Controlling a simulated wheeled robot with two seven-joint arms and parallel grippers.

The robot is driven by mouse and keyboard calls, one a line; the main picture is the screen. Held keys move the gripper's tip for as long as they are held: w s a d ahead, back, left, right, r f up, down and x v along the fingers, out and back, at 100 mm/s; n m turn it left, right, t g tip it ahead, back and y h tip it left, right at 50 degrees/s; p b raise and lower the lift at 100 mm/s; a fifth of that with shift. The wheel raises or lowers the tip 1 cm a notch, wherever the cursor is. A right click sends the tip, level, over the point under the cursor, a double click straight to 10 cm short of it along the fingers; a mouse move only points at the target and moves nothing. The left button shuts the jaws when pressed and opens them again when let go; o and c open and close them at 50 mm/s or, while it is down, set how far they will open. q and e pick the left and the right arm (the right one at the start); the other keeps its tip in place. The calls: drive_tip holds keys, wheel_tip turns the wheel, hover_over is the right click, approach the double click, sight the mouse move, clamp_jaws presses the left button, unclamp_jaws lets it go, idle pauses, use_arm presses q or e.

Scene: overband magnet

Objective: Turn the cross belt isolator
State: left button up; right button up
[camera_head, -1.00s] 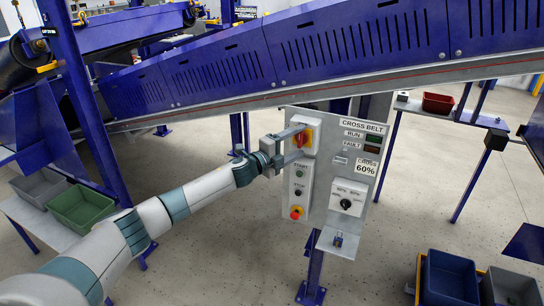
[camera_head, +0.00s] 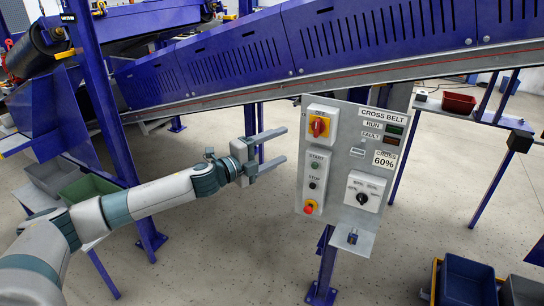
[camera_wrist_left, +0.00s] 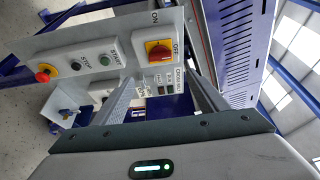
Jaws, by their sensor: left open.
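The cross belt isolator is a red rotary handle on a yellow plate (camera_head: 319,127), at the top left of the grey control panel (camera_head: 338,190). In the left wrist view the isolator (camera_wrist_left: 160,52) lies ahead of the fingers, with OFF and ON lettering by it. Its red handle looks to lie along the line between those two labels. My left gripper (camera_head: 277,151) is open and empty, to the left of the panel and apart from the isolator. My right gripper is not in view.
Below the isolator are START and STOP buttons and a red emergency stop (camera_head: 309,206). A black selector knob (camera_head: 361,198) sits at right. The blue conveyor (camera_head: 300,55) runs above the panel. Blue posts stand left and right. A blue bin (camera_head: 466,280) stands at lower right.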

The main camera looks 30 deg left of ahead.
use_arm(q)
drive_tip(key=shift+v, duration=1)
drive_tip(key=shift+f, duration=0.15)
